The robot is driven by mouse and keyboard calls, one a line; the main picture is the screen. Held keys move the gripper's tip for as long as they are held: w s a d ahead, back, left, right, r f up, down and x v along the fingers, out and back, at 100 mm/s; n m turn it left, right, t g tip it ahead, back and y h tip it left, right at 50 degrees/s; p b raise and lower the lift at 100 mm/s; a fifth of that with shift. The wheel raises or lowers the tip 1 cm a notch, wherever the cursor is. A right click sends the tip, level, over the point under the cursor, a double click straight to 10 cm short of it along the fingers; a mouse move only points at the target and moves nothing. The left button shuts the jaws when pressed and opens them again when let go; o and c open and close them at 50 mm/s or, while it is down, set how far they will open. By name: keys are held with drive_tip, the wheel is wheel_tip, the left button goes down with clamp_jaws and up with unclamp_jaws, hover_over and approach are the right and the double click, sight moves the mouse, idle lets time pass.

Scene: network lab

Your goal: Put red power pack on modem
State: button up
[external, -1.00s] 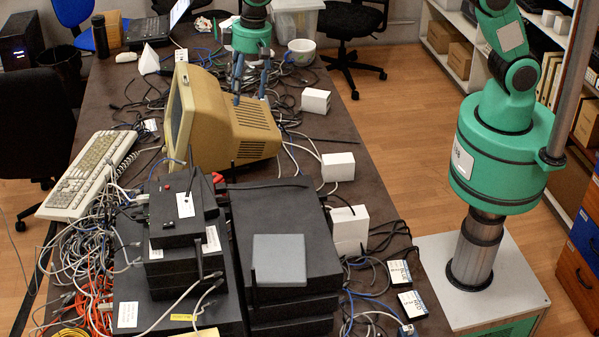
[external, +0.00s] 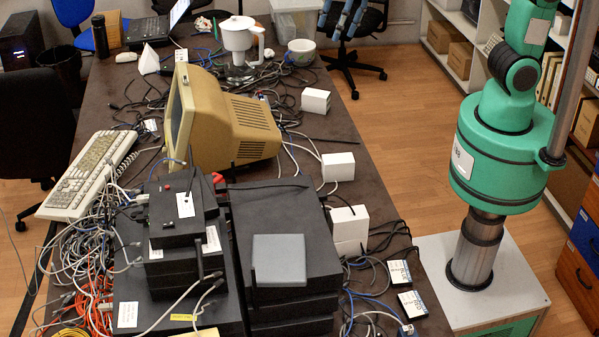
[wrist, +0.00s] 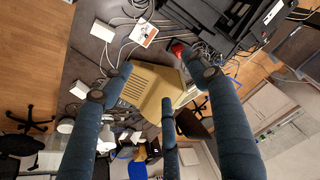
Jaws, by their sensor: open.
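My gripper (external: 343,20) is at the top edge of the external view, past the far right side of the table. Its blue-grey fingers are spread and empty in the wrist view (wrist: 165,90). A small red object (external: 218,178) sits partly hidden between the beige monitor and the black boxes; it also shows in the wrist view (wrist: 177,49). I cannot tell whether it is the red power pack. A white box with a red-marked label (wrist: 143,33) lies near it in the wrist view. Stacked black devices (external: 275,215) stand in front; which one is the modem is unclear.
A beige monitor (external: 220,125) lies mid-table. White boxes (external: 338,166) line the right edge. Tangled cables cover much of the table (external: 345,130). A white jug (external: 240,40) and bowl (external: 301,50) stand at the back. A keyboard (external: 90,175) lies left.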

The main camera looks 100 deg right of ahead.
drive_tip(key=s+a+f+n+t, duration=0.1)
drive_tip(key=s+n+t, duration=0.1)
drive_tip(key=s, duration=2.2)
drive_tip(key=shift+s+a+n, duration=0.2)
drive_tip(key=shift+a+n, duration=0.05)
drive_tip(key=shift+n, duration=0.35)
drive_tip(key=shift+f, duration=0.1)
wheel_tip(320, 180, down, 5)
drive_tip(key=b, duration=0.5)
drive_tip(key=shift+r, duration=0.2)
